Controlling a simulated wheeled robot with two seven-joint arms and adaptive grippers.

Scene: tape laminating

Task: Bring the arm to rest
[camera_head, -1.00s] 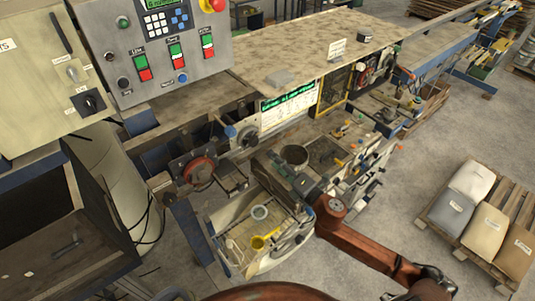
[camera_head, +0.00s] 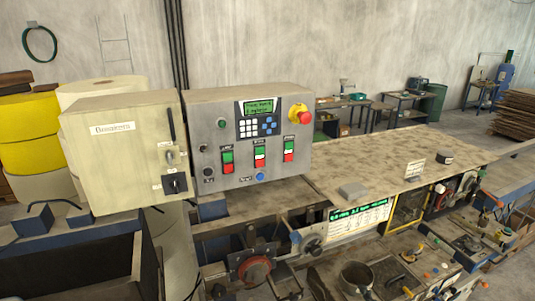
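Neither of my grippers and no part of my arms can be clearly made out in the head view. The laminating machine fills the lower right, with a worn flat top (camera_head: 390,165). Its grey control panel (camera_head: 250,140) stands upright at the middle, with a lit green display, a keypad, red and green push buttons and a red emergency knob (camera_head: 299,114) on a yellow base. A red round part (camera_head: 257,270) and a dark cylindrical cup (camera_head: 356,277) sit at the lower front. The machine's lower front is cut off by the picture edge.
A beige cabinet (camera_head: 120,152) with a dark rotary switch stands left of the panel. Yellow and cream rolls (camera_head: 28,135) are behind it. Workbenches (camera_head: 340,103), a green barrel (camera_head: 433,104) and stacked boards (camera_head: 525,115) stand at the back. Some bare floor shows there.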

